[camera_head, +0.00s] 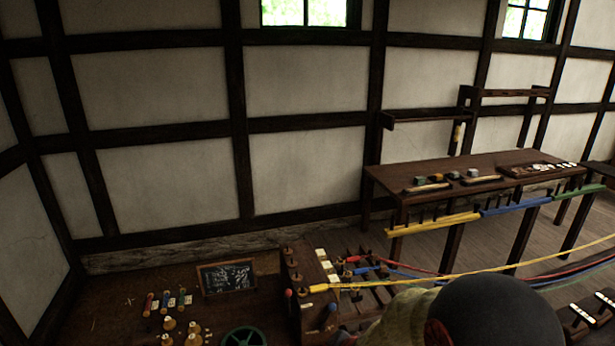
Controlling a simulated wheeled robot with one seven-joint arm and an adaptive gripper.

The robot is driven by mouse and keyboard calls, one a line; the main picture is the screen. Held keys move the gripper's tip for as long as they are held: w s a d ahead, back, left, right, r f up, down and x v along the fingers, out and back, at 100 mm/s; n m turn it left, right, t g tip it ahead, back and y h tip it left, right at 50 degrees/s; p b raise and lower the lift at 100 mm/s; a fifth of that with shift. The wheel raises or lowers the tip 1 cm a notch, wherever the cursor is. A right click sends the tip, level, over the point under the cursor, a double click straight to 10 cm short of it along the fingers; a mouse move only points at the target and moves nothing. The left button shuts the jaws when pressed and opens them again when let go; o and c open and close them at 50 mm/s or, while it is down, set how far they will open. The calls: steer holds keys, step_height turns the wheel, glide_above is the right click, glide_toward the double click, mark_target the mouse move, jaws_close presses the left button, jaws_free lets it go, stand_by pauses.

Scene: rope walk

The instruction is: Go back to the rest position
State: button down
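My gripper does not show in the head view, so its fingers and anything in them are hidden from me. The task names no object. A dark rounded shape (496,315) fills the bottom centre-right, close to the camera. A greenish, coarse-textured part (400,318) and a reddish patch lie at its left side. I cannot tell for sure what this shape is. It hides part of the floor and the ropes behind it.
A wooden table (440,172) with small blocks stands right, coloured bars (432,224) along its front. A yellow rope (470,278) and others run right from a peg stand (307,286). A slate (227,277), spools (168,326) and a green ring (243,337) are lower left.

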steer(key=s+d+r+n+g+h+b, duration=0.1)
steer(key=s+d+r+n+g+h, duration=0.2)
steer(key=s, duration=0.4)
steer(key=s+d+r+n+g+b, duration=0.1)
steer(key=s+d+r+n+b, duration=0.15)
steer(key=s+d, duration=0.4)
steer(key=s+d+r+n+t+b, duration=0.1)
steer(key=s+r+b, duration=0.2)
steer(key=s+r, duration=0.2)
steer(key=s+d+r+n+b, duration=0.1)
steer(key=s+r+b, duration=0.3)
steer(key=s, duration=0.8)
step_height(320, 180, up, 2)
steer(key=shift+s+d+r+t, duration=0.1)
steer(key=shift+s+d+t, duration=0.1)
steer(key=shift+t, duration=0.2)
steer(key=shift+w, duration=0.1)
